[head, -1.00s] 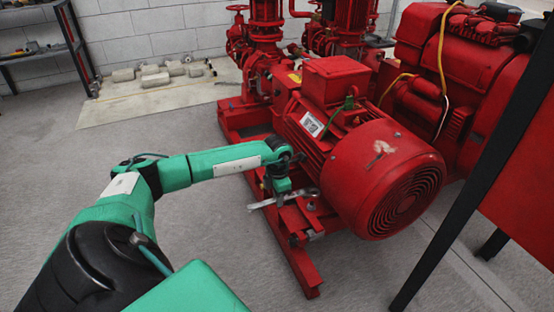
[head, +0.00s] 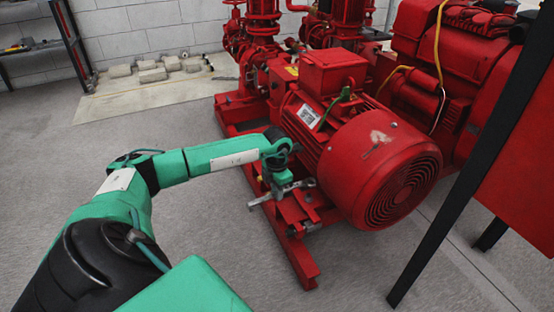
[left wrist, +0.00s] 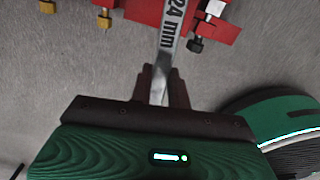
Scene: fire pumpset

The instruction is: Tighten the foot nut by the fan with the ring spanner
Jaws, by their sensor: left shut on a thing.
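My left gripper (head: 279,186) is beside the fan end of the red motor (head: 330,125), low near its foot. It is shut on a silver ring spanner (head: 298,185). In the left wrist view the fingers (left wrist: 162,82) clasp the spanner shank (left wrist: 172,32), marked "24 mm", which runs up past the top edge. The spanner's far end is cut off there; in the head view it reaches the motor foot below the fan cover (head: 398,185). Whether it sits around the foot nut I cannot tell. A dark bolt with a silver part (left wrist: 196,45) shows right of the shank. My right gripper is out of view.
The red base rail (head: 300,262) runs below the motor. Two brass-coloured bolts (left wrist: 104,20) hang at upper left in the wrist view. A black post (head: 470,170) and red panel stand at right.

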